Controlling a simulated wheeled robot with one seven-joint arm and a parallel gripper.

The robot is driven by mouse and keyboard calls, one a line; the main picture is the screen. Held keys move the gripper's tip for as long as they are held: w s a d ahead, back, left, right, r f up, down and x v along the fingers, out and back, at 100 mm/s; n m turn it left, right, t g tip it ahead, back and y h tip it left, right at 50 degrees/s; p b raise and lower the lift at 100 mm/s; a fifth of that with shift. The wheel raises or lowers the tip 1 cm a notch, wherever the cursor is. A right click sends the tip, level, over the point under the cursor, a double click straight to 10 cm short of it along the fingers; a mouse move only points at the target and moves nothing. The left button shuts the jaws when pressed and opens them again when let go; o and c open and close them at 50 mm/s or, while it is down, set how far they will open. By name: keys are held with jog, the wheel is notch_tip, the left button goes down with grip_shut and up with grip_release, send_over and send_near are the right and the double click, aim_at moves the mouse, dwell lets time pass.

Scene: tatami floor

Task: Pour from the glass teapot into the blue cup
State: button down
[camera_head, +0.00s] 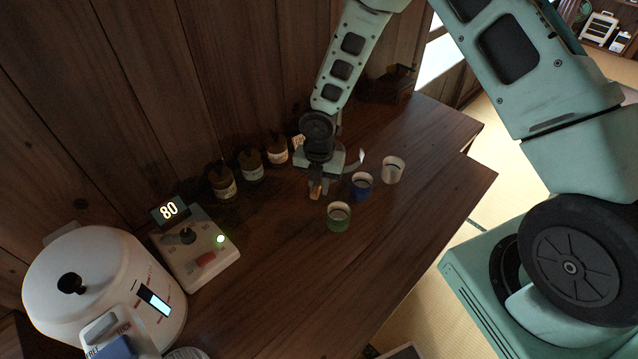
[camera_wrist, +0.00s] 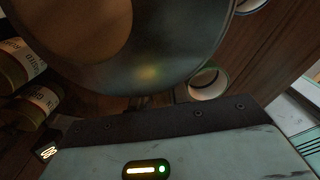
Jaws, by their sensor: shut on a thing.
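The blue cup (camera_head: 361,187) stands upright on the wooden counter, between a green cup (camera_head: 339,218) and a white cup (camera_head: 393,170). My gripper (camera_head: 318,188) is just left of the blue cup in the head view, shut on the glass teapot. The teapot (camera_wrist: 165,65) fills the top of the wrist view as a large round glass body with brown inside. In the head view my gripper hides most of it; a pale pointed piece, perhaps its spout, shows above the blue cup. Whether any liquid flows cannot be told.
Several dark labelled jars (camera_head: 252,166) line the wall left of my gripper. A control box (camera_head: 196,247) with a display reading 80 and a white kettle-like appliance (camera_head: 100,285) stand at the lower left. The counter in front of the cups is clear; its edge runs along the right.

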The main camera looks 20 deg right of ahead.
jog(key=shift+f+b, duration=0.8)
jog(key=shift+f, duration=0.2)
jog(key=shift+w+a+r+t+y+b, duration=0.15)
jog(key=shift+r+t+y+b, duration=0.95)
jog(key=shift+b, duration=0.85)
jog(key=shift+r+t+y+b, duration=0.3)
jog(key=shift+r+y+b, duration=0.35)
jog(key=shift+r, duration=0.15)
